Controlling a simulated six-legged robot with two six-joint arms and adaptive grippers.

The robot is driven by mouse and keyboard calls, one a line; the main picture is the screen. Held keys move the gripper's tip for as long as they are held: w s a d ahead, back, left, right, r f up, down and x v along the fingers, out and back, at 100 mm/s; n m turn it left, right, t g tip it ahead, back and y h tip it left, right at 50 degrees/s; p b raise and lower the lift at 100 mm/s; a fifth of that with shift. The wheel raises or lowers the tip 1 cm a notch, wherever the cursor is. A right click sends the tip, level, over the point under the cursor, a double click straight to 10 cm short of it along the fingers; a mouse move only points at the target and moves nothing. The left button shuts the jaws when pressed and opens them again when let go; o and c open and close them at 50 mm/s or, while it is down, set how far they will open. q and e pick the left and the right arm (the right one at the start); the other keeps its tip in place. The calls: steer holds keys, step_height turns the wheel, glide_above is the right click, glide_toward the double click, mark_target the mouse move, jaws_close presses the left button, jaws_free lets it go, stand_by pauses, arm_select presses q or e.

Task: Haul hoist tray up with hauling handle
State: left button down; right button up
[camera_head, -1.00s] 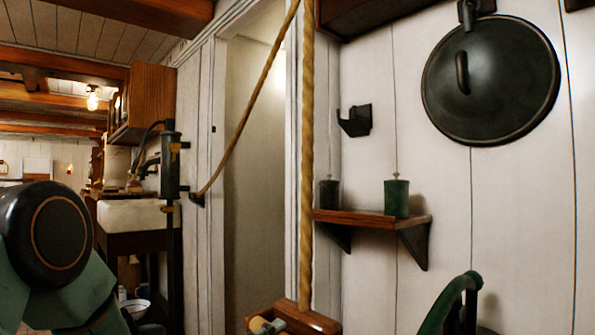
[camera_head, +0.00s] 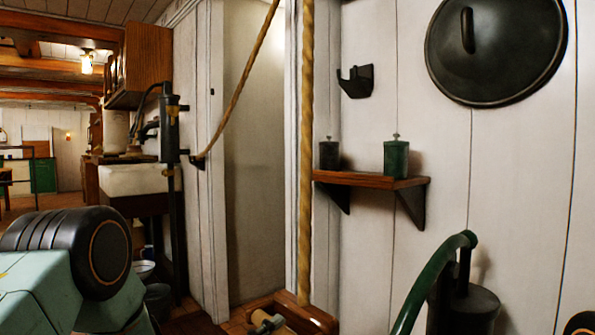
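A thick tan rope (camera_head: 306,150) hangs straight down and meets a wooden tray-like piece (camera_head: 318,318) at the bottom edge. This looks like the hoist tray; its lower part is cut off by the frame. A pale roller-like grip with grey metal (camera_head: 268,322) sits at its left side. I cannot tell whether this is the hauling handle. A thinner rope (camera_head: 240,95) slants up from a dark wall fitting (camera_head: 198,158). A green curved handle (camera_head: 430,280) rises at the lower right. My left arm shows at lower left, but neither gripper is in view.
A shelf (camera_head: 370,180) holds a black canister (camera_head: 329,154) and a green canister (camera_head: 397,158). A large black lid (camera_head: 495,48) and an empty dark bracket (camera_head: 356,82) are on the wall. A sink (camera_head: 133,180) stands left, with open floor beyond.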

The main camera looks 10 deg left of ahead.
arm_select(q)
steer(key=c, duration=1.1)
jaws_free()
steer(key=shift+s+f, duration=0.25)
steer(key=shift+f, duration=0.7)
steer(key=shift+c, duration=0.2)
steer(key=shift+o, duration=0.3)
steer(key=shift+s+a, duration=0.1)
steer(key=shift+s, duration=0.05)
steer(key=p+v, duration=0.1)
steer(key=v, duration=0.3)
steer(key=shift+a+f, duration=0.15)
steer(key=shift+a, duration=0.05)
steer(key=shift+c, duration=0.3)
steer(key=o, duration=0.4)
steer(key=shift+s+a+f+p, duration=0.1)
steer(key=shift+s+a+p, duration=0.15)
steer(key=shift+p, duration=0.2)
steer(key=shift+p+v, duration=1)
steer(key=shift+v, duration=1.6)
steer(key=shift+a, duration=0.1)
